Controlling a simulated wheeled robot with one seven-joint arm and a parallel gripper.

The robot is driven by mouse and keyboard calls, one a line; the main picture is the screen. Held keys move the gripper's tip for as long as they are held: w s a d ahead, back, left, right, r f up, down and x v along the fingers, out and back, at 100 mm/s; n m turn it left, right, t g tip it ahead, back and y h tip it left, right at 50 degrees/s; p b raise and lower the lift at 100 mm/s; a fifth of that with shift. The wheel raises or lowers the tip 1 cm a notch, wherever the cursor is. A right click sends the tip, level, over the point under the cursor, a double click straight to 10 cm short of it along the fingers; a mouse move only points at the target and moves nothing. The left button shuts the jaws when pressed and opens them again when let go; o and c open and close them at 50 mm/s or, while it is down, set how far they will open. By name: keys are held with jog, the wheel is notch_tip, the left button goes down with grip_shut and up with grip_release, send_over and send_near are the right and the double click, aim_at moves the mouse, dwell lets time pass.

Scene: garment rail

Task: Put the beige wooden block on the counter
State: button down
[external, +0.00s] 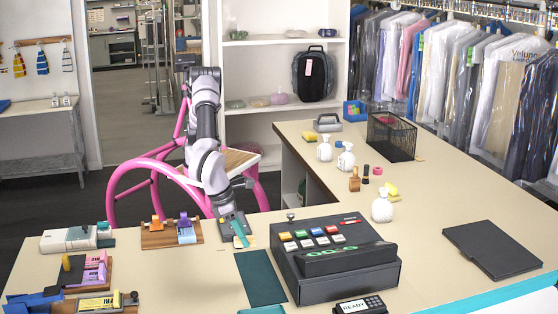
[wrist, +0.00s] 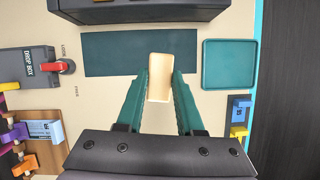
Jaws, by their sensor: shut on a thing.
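The beige wooden block (wrist: 159,78) is pinched upright in the picture between the green fingertips of my gripper (wrist: 160,88) in the wrist view. In the external view my gripper (external: 241,238) is low over the counter (external: 185,275), left of the cash register; the block is too small and close in colour to the counter to make out clearly there. In the wrist view the block overlaps the edge of the dark teal mat (wrist: 110,54), with bare counter (wrist: 108,108) around it. I cannot tell whether the block touches the surface.
The black cash register (external: 335,262) stands right of the teal mat (external: 260,277). A teal tray (wrist: 229,64) and a grey drop box with a red knob (wrist: 58,67) flank the mat. A wooden board with clips (external: 172,235) lies left. Some bare counter lies around my gripper.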

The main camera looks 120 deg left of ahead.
jog(key=s+d+m, duration=0.2)
jog(key=s+d, duration=0.7)
jog(key=s, duration=0.3)
jog(key=m+h, duration=0.1)
send_over(161, 286)
jog(key=s, duration=0.1)
jog(key=shift+t, duration=0.4)
jog(key=f, duration=1)
jog(key=shift+s+d, duration=0.2)
jog(key=shift+d, duration=0.1)
jog(key=shift+f, duration=2.45)
jog(key=c, duration=0.5)
grip_release()
jog(key=shift+f, duration=0.15)
jog(key=shift+c, duration=0.2)
